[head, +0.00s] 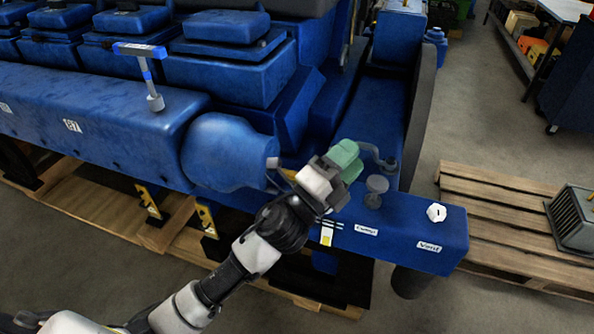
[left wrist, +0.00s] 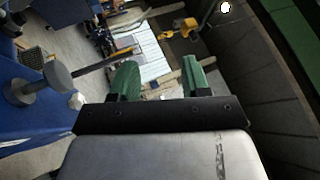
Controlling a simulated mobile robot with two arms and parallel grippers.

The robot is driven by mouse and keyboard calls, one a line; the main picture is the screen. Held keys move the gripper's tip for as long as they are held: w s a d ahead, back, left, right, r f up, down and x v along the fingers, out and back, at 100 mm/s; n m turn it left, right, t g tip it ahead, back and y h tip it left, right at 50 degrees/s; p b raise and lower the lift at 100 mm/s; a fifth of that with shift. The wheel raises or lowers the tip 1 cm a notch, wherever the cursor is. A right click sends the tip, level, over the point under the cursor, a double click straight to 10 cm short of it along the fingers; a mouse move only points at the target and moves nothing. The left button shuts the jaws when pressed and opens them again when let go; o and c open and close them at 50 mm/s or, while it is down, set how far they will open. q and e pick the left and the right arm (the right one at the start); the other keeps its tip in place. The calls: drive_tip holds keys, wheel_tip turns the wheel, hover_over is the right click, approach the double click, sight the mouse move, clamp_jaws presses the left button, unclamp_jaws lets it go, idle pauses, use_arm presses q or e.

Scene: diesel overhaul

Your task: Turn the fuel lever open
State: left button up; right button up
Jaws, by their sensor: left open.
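My left gripper (head: 347,161) is over the blue ledge at the end of the engine. Its green fingers stand apart with nothing between them, as the left wrist view (left wrist: 160,77) shows. A grey bent lever (head: 385,160) is just beyond the fingers, on the blue block; I cannot tell whether they touch. A grey round knob (head: 376,188) on a post stands right of the gripper and shows at the left of the wrist view (left wrist: 45,82). No readable label marks the fuel lever, so I cannot tell which part it is. My right gripper is not in view.
A white knob (head: 436,212) sits on the ledge (head: 400,243) above a "Vent" label. A blue T-handle (head: 140,50) stands on the engine cover at left. A wooden pallet (head: 490,205) with a grey crate (head: 572,218) is at right. Floor is clear front right.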

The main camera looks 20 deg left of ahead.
use_arm(q)
drive_tip(key=d+r+m+g+h, duration=0.2)
drive_tip(key=d+m+g+h, duration=0.6)
drive_tip(key=m, duration=0.6)
wheel_tip(320, 180, down, 6)
drive_tip(key=r+m+g+y, duration=0.1)
drive_tip(key=m+g+y, duration=0.5)
drive_tip(key=m+g, duration=0.55)
drive_tip(key=w+a+m+y, duration=0.2)
drive_tip(key=w+a+y, duration=0.2)
drive_tip(key=a+y, duration=0.45)
drive_tip(key=w+a+m+y, duration=0.2)
drive_tip(key=w+a+y, duration=0.3)
drive_tip(key=a, duration=0.6)
drive_tip(key=shift+y, duration=0.45)
drive_tip(key=f+p, duration=0.1)
drive_tip(key=f, duration=0.2)
drive_tip(key=f+p, duration=0.1)
drive_tip(key=f, duration=0.2)
drive_tip(key=s+f+p, duration=0.1)
drive_tip(key=f, duration=0.2)
drive_tip(key=shift+a, duration=0.1)
drive_tip(key=shift+f, duration=0.75)
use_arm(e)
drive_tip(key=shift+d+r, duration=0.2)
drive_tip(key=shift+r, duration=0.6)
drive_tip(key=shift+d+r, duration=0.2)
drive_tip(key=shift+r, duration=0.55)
